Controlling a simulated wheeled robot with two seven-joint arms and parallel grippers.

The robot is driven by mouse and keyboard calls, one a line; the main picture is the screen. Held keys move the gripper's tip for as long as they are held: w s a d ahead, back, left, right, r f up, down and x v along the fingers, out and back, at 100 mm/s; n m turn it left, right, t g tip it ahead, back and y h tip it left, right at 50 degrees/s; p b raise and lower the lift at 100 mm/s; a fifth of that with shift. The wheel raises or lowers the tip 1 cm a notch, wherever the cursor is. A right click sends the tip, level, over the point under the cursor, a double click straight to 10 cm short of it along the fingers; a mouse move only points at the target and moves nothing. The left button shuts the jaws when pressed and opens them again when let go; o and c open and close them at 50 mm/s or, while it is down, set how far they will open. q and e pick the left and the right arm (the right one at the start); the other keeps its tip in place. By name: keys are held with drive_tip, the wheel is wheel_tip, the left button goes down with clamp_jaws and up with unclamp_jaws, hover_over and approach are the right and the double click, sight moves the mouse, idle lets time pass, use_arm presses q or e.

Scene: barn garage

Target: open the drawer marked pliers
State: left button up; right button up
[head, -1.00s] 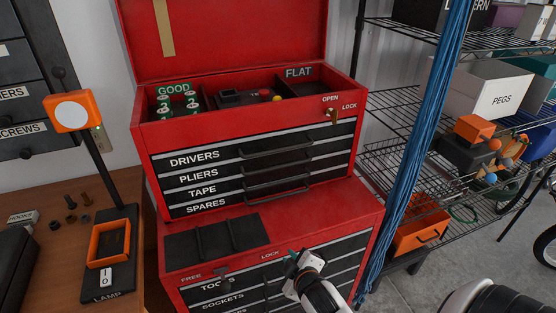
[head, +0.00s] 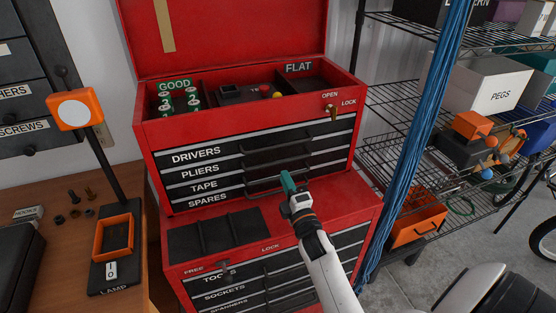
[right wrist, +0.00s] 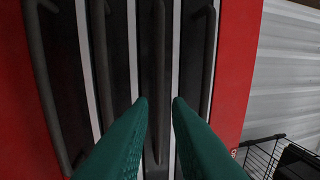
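The pliers drawer (head: 199,172) is the second of the black drawers in the upper part of the red tool chest (head: 150,130). It looks shut, flush with the drawers around it. My right gripper (head: 288,181) is in front of these drawers, its teal fingertips toward their handles. In the right wrist view the fingers (right wrist: 160,101) are apart and empty. The pliers handle (right wrist: 157,60) lines up with the gap between them, second from the right in that turned view. I cannot tell whether the tips reach it. My left gripper is not in view.
The drivers drawer (head: 196,155) is above, and the tape (head: 204,185) and spares (head: 207,199) drawers are below, their handles close together. The lock (head: 331,112) is at upper right. A blue cable bundle (head: 420,130) and wire shelves (head: 385,100) stand to the right.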

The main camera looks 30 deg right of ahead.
sight(278, 163)
drive_tip(key=p+x, duration=0.1)
drive_tip(key=x, duration=0.6)
drive_tip(key=shift+w, duration=0.1)
clamp_jaws()
